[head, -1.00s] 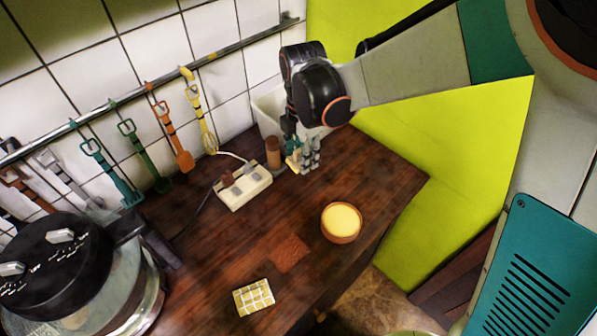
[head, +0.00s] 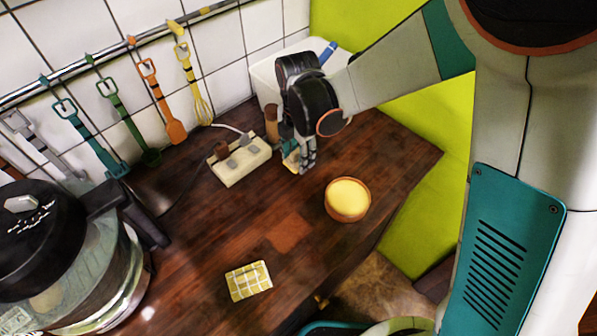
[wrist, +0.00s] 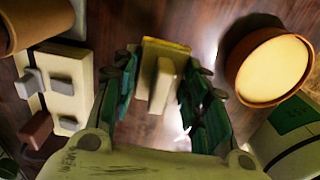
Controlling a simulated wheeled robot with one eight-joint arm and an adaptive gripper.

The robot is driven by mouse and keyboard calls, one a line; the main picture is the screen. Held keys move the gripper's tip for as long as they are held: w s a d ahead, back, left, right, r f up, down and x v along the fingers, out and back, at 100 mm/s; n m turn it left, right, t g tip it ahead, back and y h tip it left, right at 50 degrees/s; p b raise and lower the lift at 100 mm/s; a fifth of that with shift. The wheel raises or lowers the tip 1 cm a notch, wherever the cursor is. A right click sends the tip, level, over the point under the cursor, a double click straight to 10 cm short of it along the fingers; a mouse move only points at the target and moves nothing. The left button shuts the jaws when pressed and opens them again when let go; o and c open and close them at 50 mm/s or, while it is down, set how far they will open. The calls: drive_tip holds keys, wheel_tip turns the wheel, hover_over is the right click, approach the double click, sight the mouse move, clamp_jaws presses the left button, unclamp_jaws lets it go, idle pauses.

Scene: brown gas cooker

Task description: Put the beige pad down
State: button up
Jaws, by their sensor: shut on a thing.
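The beige pad (wrist: 163,78) is a small pale block with a raised middle part and a yellowish edge. In the wrist view it sits between my gripper's (wrist: 160,100) teal fingers, which are shut on it. In the head view my gripper (head: 300,163) points down, just right of the white socket strip, and the pad (head: 291,158) shows only as a small pale patch at its fingers. The pad is low over the wooden counter (head: 200,250); I cannot tell whether it touches the wood.
A brown bowl with yellow contents (head: 348,199) stands right of my gripper. The white socket strip (head: 240,162) and a brown cylinder (head: 271,124) are to its left. A white bin (head: 268,82) stands behind. A checked yellow cloth (head: 248,281) lies in front, with clear wood between.

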sight(299, 174)
drive_tip(key=shift+f+b, duration=1.5)
drive_tip(key=shift+f, duration=1.2)
drive_tip(key=shift+r, duration=0.1)
drive_tip(key=shift+s+d+f+b, duration=0.15)
drive_tip(key=shift+s+f+b, duration=0.2)
drive_tip(key=shift+f+b, duration=0.2)
drive_tip(key=shift+c, duration=0.3)
drive_tip(key=o, duration=1.1)
drive_tip(key=shift+w+f, duration=0.1)
drive_tip(key=shift+f, duration=0.05)
drive_tip(key=shift+c, duration=0.2)
drive_tip(key=shift+w, duration=0.15)
